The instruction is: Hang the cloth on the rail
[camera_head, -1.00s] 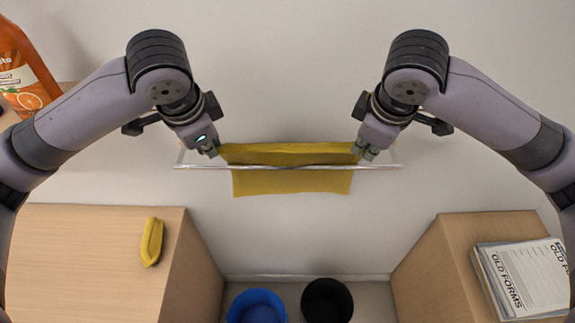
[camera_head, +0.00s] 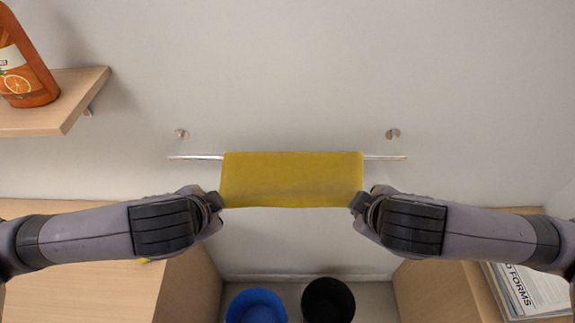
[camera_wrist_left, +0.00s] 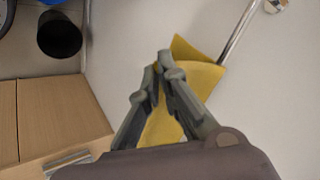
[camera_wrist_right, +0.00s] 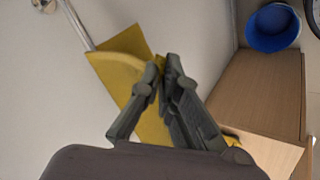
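The yellow cloth (camera_head: 291,180) lies over the clear rail (camera_head: 385,157), which is fixed to the wall, and covers its middle. Its near part reaches toward me, spread between my grippers. My left gripper (camera_head: 216,202) is at its near left corner and my right gripper (camera_head: 358,204) at its near right corner. In the left wrist view my fingers (camera_wrist_left: 165,68) are closed on the cloth edge (camera_wrist_left: 163,128). In the right wrist view my fingers (camera_wrist_right: 160,72) are also closed at the cloth (camera_wrist_right: 118,68). The part behind the rail is mostly hidden in the head view.
A shelf (camera_head: 60,100) with an orange bottle (camera_head: 25,65) is at the upper left. Wooden cabinets stand left (camera_head: 80,290) and right (camera_head: 440,285), the right one with papers (camera_head: 530,290). A blue bin (camera_head: 256,306) and a black bin (camera_head: 328,300) stand between them below.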

